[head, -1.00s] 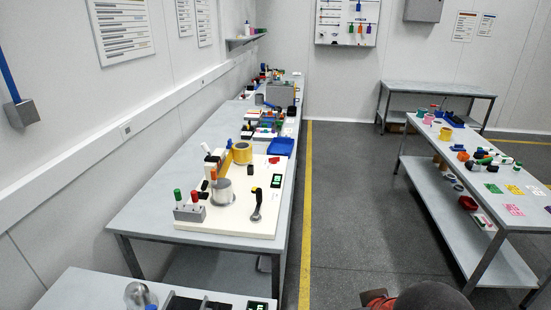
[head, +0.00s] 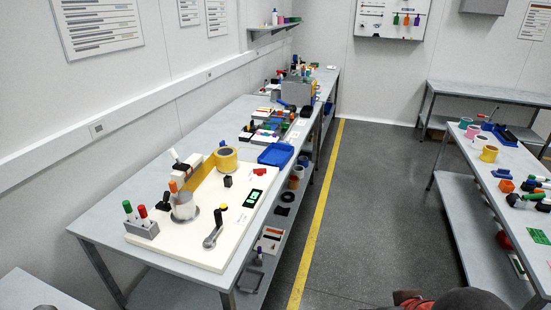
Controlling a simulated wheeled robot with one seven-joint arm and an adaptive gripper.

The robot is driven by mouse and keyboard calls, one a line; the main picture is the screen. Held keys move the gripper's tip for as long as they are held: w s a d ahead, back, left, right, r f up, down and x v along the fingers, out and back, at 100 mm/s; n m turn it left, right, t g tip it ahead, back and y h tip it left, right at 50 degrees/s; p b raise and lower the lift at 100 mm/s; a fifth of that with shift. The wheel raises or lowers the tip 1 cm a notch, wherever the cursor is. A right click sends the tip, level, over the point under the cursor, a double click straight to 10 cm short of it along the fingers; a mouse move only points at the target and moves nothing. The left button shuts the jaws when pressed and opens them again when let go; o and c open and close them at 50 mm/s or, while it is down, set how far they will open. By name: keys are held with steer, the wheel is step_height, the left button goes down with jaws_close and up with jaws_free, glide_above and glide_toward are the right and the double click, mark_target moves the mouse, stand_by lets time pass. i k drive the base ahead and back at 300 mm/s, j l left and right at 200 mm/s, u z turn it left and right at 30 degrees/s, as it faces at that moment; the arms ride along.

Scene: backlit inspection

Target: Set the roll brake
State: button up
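A white board (head: 183,245) lies on the near end of the left bench. On its front right is a grey crank-like lever (head: 211,238) on a round base, with a small black and yellow knob (head: 221,207) beside its upper end. I cannot tell for certain which part is the roll brake. A yellow roll (head: 227,159) stands at the back, with a yellow strip (head: 201,175) running to a pale roll (head: 183,206) on a grey disc. A black panel with green marks (head: 253,198) is at the right. My gripper is not in view.
A grey holder (head: 142,229) with green- and red-capped pens stands at the board's left. A blue tray (head: 275,154) and clutter fill the bench behind. The aisle floor (head: 370,200) with a yellow line is clear. Another table (head: 500,160) stands right.

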mark_target(259, 171)
steer(key=i+l, duration=0.15)
steer(key=i, duration=0.3)
steer(key=i+l, duration=0.2)
steer(key=i, duration=0.2)
steer(key=i+l+u, duration=0.1)
steer(key=i, duration=0.35)
steer(key=i+l, duration=0.25)
steer(key=i, duration=0.15)
steer(key=i+j, duration=0.65)
steer(key=i, duration=0.15)
steer(key=u, duration=0.05)
